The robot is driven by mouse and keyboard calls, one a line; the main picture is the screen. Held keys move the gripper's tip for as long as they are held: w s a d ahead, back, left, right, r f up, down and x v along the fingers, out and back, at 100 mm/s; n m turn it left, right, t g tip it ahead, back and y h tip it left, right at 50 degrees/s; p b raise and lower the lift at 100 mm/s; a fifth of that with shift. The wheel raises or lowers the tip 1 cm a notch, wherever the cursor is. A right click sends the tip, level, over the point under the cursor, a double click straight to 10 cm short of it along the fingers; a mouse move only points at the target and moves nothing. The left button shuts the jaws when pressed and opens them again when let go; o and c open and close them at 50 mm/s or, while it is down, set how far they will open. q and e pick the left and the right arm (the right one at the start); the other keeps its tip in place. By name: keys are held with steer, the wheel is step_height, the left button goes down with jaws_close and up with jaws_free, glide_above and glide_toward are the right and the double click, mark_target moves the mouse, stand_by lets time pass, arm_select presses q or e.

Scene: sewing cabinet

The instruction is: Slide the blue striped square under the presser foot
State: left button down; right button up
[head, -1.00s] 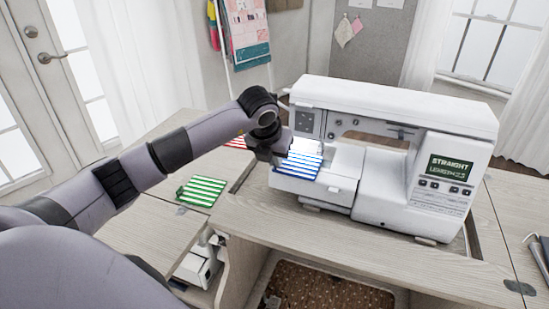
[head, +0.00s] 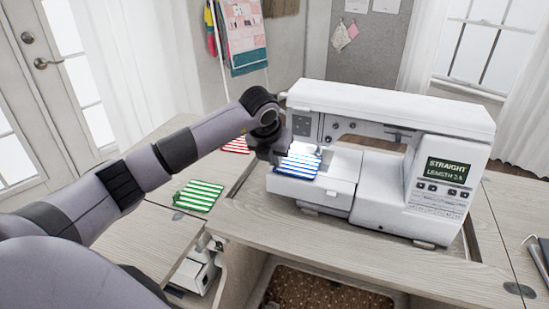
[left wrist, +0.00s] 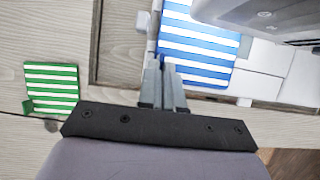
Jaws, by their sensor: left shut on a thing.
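The blue striped square (head: 298,166) lies flat over the left end of the white sewing machine's bed, below the head. My left gripper (head: 276,154) is shut on its left edge. In the left wrist view the blue striped square (left wrist: 200,42) extends right from the closed fingers (left wrist: 158,68), toward the underside of the machine head. The sewing machine (head: 400,112) stands upright with a lit screen. The presser foot cannot be made out in the bright light under the head, so I cannot tell whether the square is beneath it. My right gripper is not in view.
A green striped square (head: 198,195) lies on the cabinet's left leaf. A red striped square (head: 236,145) lies behind my left arm. The wooden cabinet top (head: 340,246) is clear in front of the machine. A dark object (head: 540,258) sits at the right edge.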

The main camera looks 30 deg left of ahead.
arm_select(q)
steer(key=shift+w, duration=0.2)
steer(key=shift+w+a, duration=0.2)
steer(key=shift+w, duration=0.4)
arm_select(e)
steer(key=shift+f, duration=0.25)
arm_select(q)
steer(key=c, duration=1.2)
jaws_free()
steer(key=v, duration=0.5)
steer(key=shift+s+r+b, duration=0.15)
steer(key=shift+r+b, duration=0.2)
steer(key=shift+s+d+r, duration=0.1)
steer(key=shift+s+r, duration=0.25)
steer(key=shift+r, duration=0.3)
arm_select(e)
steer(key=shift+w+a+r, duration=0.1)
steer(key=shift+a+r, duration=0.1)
